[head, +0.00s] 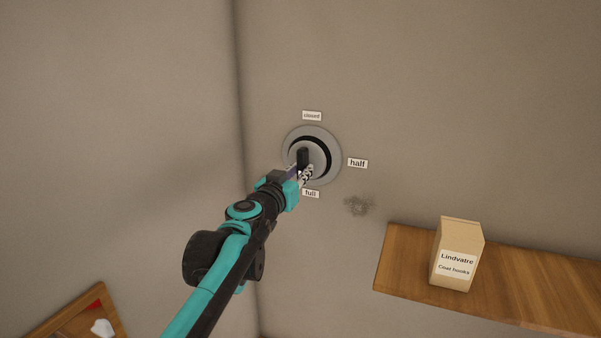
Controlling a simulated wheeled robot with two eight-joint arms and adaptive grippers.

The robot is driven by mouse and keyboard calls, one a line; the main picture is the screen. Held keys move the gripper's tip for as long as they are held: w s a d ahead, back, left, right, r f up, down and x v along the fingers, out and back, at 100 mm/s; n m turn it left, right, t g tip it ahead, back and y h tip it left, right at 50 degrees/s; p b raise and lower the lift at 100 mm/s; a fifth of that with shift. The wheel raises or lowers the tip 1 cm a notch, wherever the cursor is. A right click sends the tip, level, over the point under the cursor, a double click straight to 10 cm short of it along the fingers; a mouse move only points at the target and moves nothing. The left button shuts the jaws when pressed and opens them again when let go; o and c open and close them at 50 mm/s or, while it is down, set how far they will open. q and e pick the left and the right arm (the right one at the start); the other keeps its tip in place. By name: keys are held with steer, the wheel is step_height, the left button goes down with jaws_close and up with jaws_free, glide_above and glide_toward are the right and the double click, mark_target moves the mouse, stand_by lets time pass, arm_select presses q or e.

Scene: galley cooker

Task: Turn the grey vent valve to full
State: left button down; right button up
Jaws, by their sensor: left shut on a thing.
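The grey vent valve (329,143) is a round dial on the wall with a dark ring groove. A "closed" label (312,116) is above it, a "half" label (357,162) to its right and a "full" label (311,194) below it. My left gripper (304,169) reaches up from the lower left and is shut on the valve's dark handle (303,155) at the dial's middle. The gripper covers the lower left of the dial. The handle looks roughly upright, but I cannot tell which label it points to. My right gripper is out of view.
A wooden shelf (530,297) at the lower right carries a cardboard box (460,242) labelled "Lindvatre". A wall corner runs just left of the valve. A wooden-framed board (75,312) shows at the bottom left. A dark smudge (359,205) marks the wall below the valve.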

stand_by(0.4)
arm_select(q)
steer(key=c, duration=1.4)
jaws_free()
steer(key=shift+o, duration=0.2)
steer(key=v, duration=1.2)
steer(key=shift+f, duration=0.2)
